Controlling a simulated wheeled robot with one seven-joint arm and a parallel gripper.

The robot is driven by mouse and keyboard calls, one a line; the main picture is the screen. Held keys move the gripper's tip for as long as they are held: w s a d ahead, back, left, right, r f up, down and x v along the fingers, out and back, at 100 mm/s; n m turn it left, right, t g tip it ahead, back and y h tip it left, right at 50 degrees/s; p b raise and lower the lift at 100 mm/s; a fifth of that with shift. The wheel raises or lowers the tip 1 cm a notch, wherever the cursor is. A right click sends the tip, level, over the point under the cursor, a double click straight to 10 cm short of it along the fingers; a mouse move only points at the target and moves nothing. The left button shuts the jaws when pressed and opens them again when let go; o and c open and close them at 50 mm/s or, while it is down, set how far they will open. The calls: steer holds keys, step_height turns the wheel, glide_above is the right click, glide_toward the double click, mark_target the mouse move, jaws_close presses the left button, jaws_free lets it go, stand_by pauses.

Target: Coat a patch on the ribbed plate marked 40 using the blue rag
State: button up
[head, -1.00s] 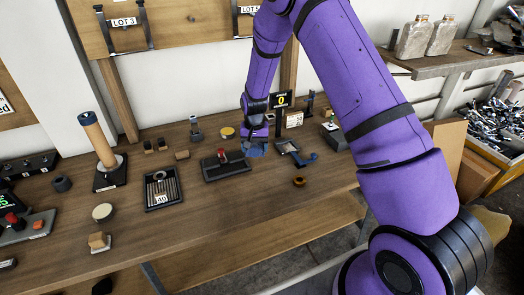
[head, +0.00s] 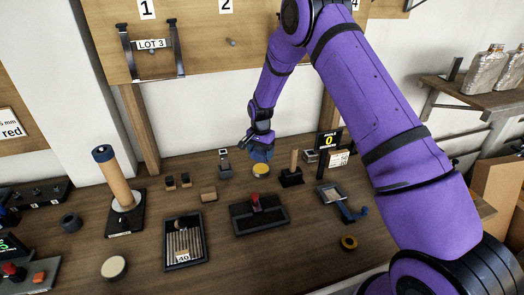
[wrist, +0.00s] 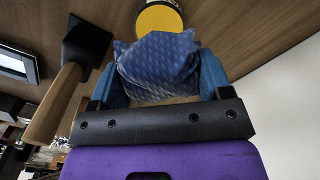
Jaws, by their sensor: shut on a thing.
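The blue rag (wrist: 158,66) is bunched between the fingers of my gripper (wrist: 165,75) in the wrist view, and the gripper is shut on it. In the head view my gripper (head: 260,153) holds the rag above the back of the bench, close to a round tin with a yellow top (head: 261,170). That yellow top (wrist: 159,17) lies just beyond the rag in the wrist view. The ribbed plate marked 40 (head: 171,247) lies flat in a dark frame at the front left of the gripper. A small round item rests at its upper end.
A black tray with a red knob (head: 257,207) lies between plate and gripper. A wooden post on a black base (head: 293,172) stands right of the gripper. A tan roller (head: 116,178) stands left of the plate. Small blocks (head: 208,194) sit behind it.

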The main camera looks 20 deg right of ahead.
mark_target(261, 168)
steer(key=shift+f, duration=2.5)
steer(key=shift+f, duration=0.55)
stand_by(0.4)
steer(key=shift+r, duration=3.5)
